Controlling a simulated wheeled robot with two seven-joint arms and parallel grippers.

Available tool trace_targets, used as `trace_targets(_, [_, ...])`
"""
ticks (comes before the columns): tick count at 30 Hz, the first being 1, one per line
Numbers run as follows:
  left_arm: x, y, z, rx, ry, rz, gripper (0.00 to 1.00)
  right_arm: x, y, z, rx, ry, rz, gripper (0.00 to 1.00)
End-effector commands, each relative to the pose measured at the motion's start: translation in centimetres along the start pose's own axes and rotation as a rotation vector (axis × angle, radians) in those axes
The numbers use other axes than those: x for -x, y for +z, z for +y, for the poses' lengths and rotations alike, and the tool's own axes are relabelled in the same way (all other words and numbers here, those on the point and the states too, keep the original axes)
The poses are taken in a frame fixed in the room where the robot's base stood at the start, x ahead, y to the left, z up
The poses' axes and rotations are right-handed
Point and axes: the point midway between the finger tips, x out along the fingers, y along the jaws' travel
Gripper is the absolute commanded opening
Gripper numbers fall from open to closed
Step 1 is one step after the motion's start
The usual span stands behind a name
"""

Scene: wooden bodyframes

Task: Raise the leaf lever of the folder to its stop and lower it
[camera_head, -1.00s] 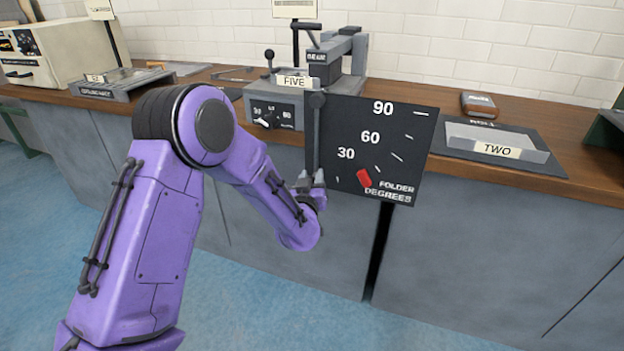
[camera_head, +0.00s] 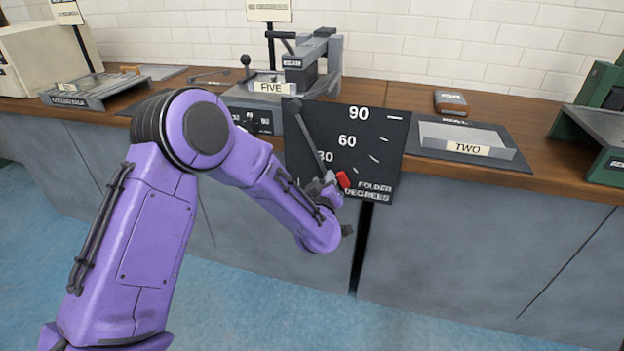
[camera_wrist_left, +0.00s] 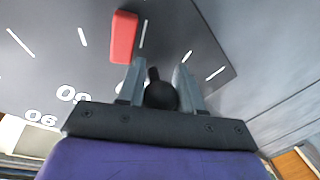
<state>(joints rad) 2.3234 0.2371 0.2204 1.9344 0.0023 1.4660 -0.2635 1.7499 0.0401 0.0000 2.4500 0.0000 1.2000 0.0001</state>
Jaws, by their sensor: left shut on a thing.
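The folder (camera_head: 329,72) is a grey machine on the bench with a black degree panel (camera_head: 388,150) in front, marked 30, 60 and 90. Its leaf lever (camera_head: 308,129) is a dark bar that slants down to the right from a pivot at the panel's top left. My left gripper (camera_head: 326,185) is shut on the lever's lower end, beside the red marker (camera_head: 343,180). In the left wrist view the dark lever knob (camera_wrist_left: 161,94) lies between the two fingers, and the red marker also shows there (camera_wrist_left: 124,37). My right gripper is out of view.
A green machine (camera_head: 597,118) stands at the far right. A knob-handled lever (camera_head: 245,62) rises behind the FIVE label.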

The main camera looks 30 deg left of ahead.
Motion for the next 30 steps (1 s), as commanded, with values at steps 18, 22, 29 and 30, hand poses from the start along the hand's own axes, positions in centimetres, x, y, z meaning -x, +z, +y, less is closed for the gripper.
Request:
trace_targets(18, [0.4,0.4,1.6,0.088,-0.006,-0.018,0.00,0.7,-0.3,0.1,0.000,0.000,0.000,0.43])
trace_targets(22, [0.4,0.4,1.6,0.088,-0.006,-0.018,0.45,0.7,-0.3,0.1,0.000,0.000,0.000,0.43])
trace_targets(29, [0.3,0.3,1.6,0.086,-0.005,-0.017,0.59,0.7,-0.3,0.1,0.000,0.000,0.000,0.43])
trace_targets(30, [0.3,0.3,1.7,0.086,-0.004,-0.017,0.59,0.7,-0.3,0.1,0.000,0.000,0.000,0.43])
